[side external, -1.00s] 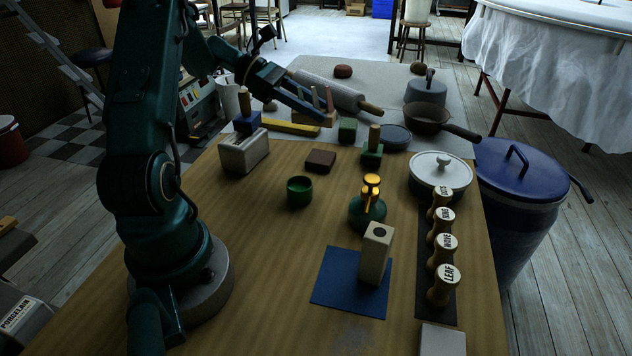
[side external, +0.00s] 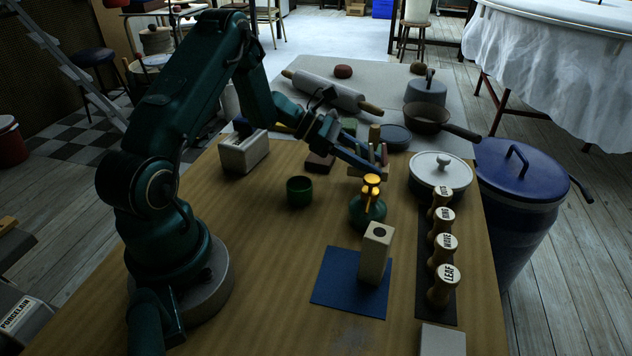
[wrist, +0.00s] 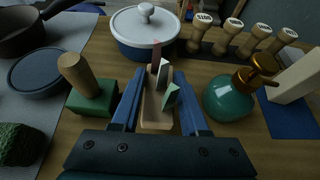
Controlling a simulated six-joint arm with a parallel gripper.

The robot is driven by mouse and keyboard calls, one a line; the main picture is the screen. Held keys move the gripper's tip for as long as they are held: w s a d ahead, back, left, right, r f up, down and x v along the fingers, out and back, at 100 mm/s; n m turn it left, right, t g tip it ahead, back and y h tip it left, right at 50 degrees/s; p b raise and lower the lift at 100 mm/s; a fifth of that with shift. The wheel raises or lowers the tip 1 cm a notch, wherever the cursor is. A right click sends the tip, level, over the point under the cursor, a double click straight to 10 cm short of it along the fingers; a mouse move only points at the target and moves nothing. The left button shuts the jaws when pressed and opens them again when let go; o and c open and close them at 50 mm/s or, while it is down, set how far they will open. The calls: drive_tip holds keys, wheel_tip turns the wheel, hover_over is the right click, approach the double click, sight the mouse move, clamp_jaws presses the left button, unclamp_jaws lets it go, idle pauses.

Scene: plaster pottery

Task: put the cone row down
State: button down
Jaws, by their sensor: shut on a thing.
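The cone row, a pale wooden block with several small upright cones in pale green and pink, is between the blue fingers of my gripper (wrist: 153,104) in the wrist view (wrist: 156,118). In the side external view my gripper (side external: 372,166) comes in from the left, and the cone row (side external: 384,156) shows just behind the green pump bottle (side external: 367,210), partly hidden by the finger. The gripper is shut on its wooden base. I cannot tell whether the base touches the table.
The green bottle (wrist: 230,96) is close on the right in the wrist view; a green block with a wooden peg (wrist: 90,92) is close on the left. A lidded white pot (side external: 440,174) and several stamps (side external: 444,244) stand to the right. Bare table lies front left.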

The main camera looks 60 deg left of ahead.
drive_tip(key=shift+f, duration=1.2)
drive_tip(key=shift+f, duration=0.15)
drive_tip(key=shift+c, duration=2.1)
unclamp_jaws()
